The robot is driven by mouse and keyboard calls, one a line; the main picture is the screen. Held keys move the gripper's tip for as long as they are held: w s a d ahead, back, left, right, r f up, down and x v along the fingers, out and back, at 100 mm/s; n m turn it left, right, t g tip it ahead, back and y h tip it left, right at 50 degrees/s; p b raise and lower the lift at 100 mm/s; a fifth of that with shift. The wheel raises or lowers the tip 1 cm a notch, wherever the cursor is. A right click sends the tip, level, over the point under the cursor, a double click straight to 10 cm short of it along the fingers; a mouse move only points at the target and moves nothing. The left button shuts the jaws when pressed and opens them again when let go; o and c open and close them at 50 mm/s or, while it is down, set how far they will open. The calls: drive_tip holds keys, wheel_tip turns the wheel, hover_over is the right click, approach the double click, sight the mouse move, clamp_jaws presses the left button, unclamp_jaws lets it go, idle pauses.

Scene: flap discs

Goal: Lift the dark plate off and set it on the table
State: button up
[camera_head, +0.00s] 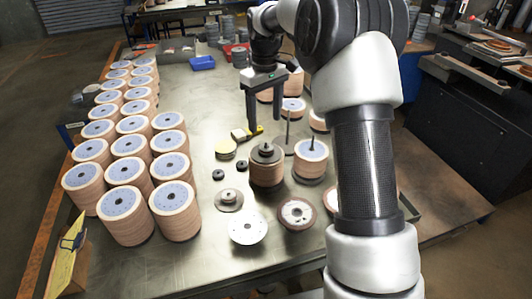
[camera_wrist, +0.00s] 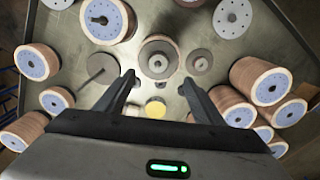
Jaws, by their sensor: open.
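The dark plate (camera_head: 262,157) lies on top of a short stack of tan flap discs (camera_head: 266,174) near the middle of the table, with a small round knob at its centre. In the wrist view the dark plate (camera_wrist: 147,52) is seen from above, just beyond the fingertips. My gripper (camera_head: 264,123) is open and empty, pointing down, above and behind the stack in the head view. In the wrist view my gripper (camera_wrist: 158,82) has its fingers spread, with the plate's knob roughly in line with the gap. The fingers appear apart from the plate.
Tall disc stacks (camera_head: 125,202) fill the table's left side. A small knobbed plate (camera_head: 229,200), a white disc (camera_head: 247,230) and a brown-rimmed disc (camera_head: 297,214) lie in front. An upright rod (camera_head: 288,130) stands behind right. Bare table (camera_head: 190,255) shows at front left.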

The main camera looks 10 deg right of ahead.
drive_tip(key=f, duration=0.9)
drive_tip(key=shift+w+d+f, duration=0.1)
drive_tip(key=shift+d+f, duration=0.1)
drive_tip(key=shift+f, duration=0.2)
drive_tip(key=c, duration=1.5)
wheel_tip(320, 180, up, 10)
drive_tip(key=shift+r, duration=0.1)
